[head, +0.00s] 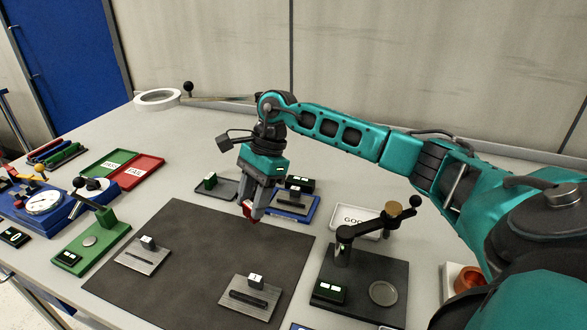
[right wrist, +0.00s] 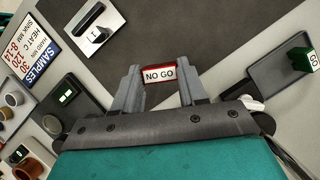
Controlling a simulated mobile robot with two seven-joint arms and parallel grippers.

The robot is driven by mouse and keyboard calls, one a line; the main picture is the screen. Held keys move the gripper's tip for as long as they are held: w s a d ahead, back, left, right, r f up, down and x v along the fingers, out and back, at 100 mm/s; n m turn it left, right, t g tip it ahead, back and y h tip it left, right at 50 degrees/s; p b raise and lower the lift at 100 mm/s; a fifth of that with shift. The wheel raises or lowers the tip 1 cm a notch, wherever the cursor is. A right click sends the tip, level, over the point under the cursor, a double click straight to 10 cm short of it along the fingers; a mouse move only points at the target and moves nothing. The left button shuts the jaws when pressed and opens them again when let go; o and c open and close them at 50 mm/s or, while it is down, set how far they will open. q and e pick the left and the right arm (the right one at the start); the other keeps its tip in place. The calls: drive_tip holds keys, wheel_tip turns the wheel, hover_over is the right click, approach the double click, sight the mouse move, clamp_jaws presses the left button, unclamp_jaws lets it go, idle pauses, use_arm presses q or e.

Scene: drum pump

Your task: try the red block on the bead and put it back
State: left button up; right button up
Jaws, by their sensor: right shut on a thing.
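My right gripper (head: 250,208) is shut on the red block (head: 251,213), above the far part of the dark mat (head: 205,250). In the right wrist view the red block (right wrist: 158,76) reads NO GO and sits between the fingertips. A metal plate with a dark raised strip, perhaps the bead, (head: 248,297) and a label reading 1 lies at the mat's front right. Another small plate (head: 143,256) lies at its left. The red block is apart from both. A green block (head: 209,181) stands on a dark tray (head: 228,189) behind the gripper. My left gripper is not in view.
A blue tray (head: 312,214) with a plate is right of the gripper. A dark fixture with a crank arm (head: 372,228) stands at the right. A green-based device (head: 100,247) and a blue gauge stand (head: 60,212) are at the left. The mat's middle is clear.

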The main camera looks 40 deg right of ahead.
drive_tip(key=shift+w+d+f+m+t+h+b, duration=0.35)
drive_tip(key=shift+d+m+t+h+b, duration=0.25)
drive_tip(key=shift+d+m, duration=1.55)
drive_tip(key=shift+w+d+f+m+t+h+b, duration=0.35)
drive_tip(key=shift+d+m+t, duration=0.4)
drive_tip(key=shift+d+m, duration=1.4)
drive_tip(key=shift+w+d+f+m+t+h+b, duration=0.35)
drive_tip(key=shift+d+m+t+b, duration=0.25)
drive_tip(key=shift+d+m, duration=1.5)
drive_tip(key=shift+d+r, duration=0.1)
drive_tip(key=shift+d, duration=0.05)
drive_tip(key=shift+r, duration=0.1)
drive_tip(key=shift+f, duration=0.2)
drive_tip(key=shift+f+b, duration=0.3)
drive_tip(key=shift+f, duration=0.25)
drive_tip(key=shift+f+b, duration=0.5)
drive_tip(key=shift+f, duration=0.3)
